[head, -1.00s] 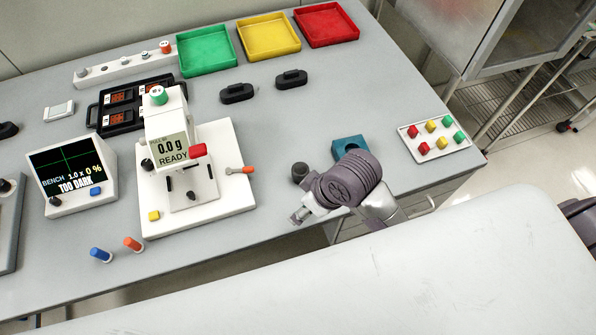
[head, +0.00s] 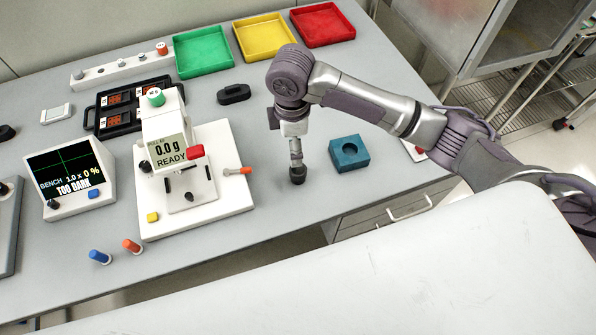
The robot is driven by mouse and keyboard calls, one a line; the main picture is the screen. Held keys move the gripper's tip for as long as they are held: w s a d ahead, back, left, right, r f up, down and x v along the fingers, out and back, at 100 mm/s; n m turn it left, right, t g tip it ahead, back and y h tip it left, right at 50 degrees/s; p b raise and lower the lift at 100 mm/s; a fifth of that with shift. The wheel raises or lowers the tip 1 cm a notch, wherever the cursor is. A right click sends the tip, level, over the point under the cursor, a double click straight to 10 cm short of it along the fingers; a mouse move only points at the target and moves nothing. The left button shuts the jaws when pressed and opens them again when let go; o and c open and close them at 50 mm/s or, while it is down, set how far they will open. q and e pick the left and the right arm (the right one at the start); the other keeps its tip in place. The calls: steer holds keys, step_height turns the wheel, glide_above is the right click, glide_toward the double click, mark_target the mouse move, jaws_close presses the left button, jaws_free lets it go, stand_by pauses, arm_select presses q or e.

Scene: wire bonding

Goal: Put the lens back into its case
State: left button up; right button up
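A small dark round piece (head: 297,178), which looks like the lens, stands on the grey bench right of the white machine. My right gripper (head: 297,165) points straight down at it, with the fingertips at its top. The fingers are too small and too much in line to show whether they grip it. A teal block with a round hole in its top (head: 360,160), which looks like the case, sits just to the right on the bench. Its hole looks empty. My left gripper is out of view.
The white machine (head: 230,190) with an orange-tipped lever (head: 240,171) stands to the left. A black holder (head: 234,94) and green, yellow and red trays (head: 322,42) lie behind. My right arm hides most of the small parts tray (head: 413,150). Bench between machine and block is mostly clear.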

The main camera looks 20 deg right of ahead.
mark_target(297, 170)
step_height(297, 170, down, 6)
steer(key=shift+r, duration=0.25)
steer(key=f, duration=0.1)
steer(key=f+p, duration=0.1)
steer(key=f, duration=0.1)
steer(key=s+f, duration=0.1)
steer(key=shift+d+f+p, duration=0.25)
steer(key=shift+f+p, duration=0.1)
steer(key=shift+p, duration=0.05)
steer(key=shift+w+f, duration=0.1)
steer(key=shift+f, duration=0.35)
steer(key=c, duration=1.4)
